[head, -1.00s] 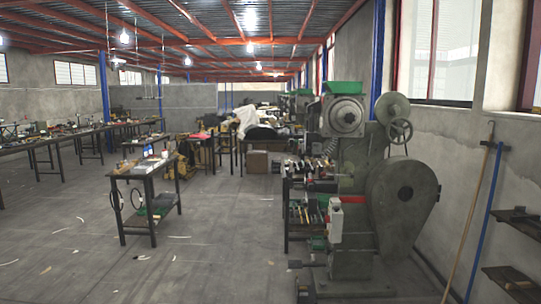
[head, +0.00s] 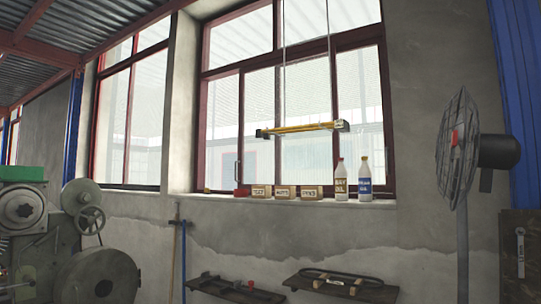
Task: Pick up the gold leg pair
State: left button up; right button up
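I cannot make out a gold leg pair in the current head view. Neither of my grippers shows in it.
A grey press (head: 62,248) stands at the left. Small labelled boxes (head: 285,191) and two bottles (head: 364,178) stand on the window sill. Two wall shelves (head: 375,294) hold tools below. A fan (head: 458,150) stands at the right. A yellow bar (head: 302,128) hangs before the window.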

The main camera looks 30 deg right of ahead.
aim_at(343, 126)
jog(key=z, duration=1.05)
jog(key=i, duration=0.1)
